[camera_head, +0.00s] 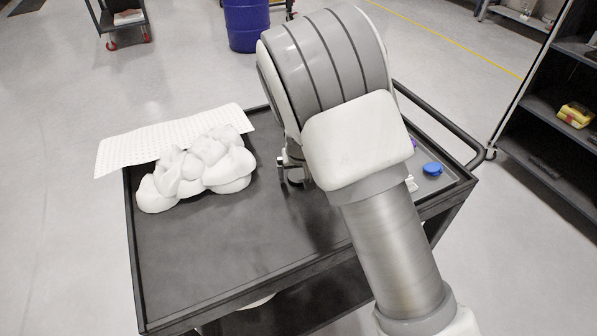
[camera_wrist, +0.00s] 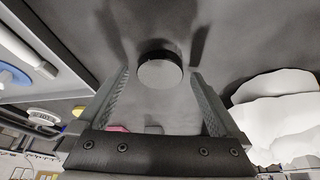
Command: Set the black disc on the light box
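A short round disc (camera_wrist: 160,72) with a dark side and a grey face shows in the wrist view, on the dark cart top. I take it to be the black disc. My gripper (camera_wrist: 160,80) is open. Its two ridged fingers stand on either side of the disc in the picture, with gaps to both sides. I cannot tell how far the disc is from the fingertips. In the head view my gripper (camera_head: 293,170) is low over the cart, partly behind my arm, and the disc is hidden there. I cannot pick out the light box with certainty.
A crumpled white cloth (camera_head: 200,172) and a white perforated sheet (camera_head: 150,139) lie at the cart's left. A blue round piece (camera_head: 432,169) lies on the right side. The front of the cart top (camera_head: 200,260) is clear. A dark shelf (camera_head: 555,150) stands at right.

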